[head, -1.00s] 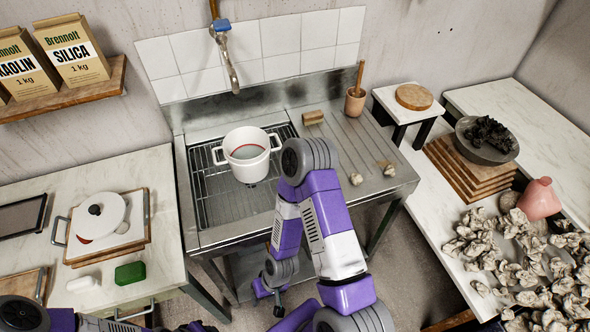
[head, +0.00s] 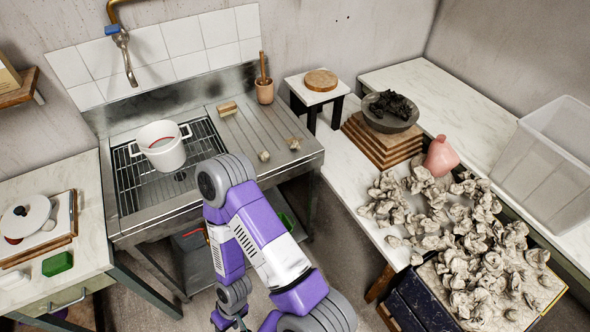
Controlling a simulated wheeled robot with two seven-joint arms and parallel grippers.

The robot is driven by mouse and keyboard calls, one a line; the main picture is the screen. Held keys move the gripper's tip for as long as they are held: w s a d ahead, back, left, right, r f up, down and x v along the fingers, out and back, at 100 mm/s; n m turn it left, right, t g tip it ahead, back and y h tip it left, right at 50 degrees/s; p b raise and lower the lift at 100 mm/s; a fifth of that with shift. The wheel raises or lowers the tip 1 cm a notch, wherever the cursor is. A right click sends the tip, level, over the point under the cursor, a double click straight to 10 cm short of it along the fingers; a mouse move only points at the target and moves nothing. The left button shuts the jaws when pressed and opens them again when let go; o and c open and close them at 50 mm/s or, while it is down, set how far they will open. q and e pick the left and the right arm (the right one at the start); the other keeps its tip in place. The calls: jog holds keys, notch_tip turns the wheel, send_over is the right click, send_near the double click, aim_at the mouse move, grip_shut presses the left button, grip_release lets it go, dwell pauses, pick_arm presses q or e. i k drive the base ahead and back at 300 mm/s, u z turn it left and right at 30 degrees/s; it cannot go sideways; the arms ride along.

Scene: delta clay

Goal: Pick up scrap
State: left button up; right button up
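Many crumpled grey-beige scraps (head: 440,225) lie heaped and scattered over the right-hand table, spreading to its front end. Two small, similar pieces sit on the sink's drainboard: one piece (head: 264,156) near its front edge and another piece (head: 294,143) to its right. My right arm rises in front of the sink and bends down. Its gripper (head: 229,322) is at the bottom edge, low in front of the sink and away from the scraps. It is small and partly cut off, so its opening is unclear. My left gripper is out of view.
A white pot (head: 162,148) stands on the sink rack. A grey bowl of dark lumps (head: 390,112) sits on stacked boards, beside a pink vessel (head: 441,157). A clear empty bin (head: 548,150) stands at the far right. Floor shows between sink and right table.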

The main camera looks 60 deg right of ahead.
aim_at(264, 156)
jog(key=k, duration=0.3)
jog(key=z, duration=1.05)
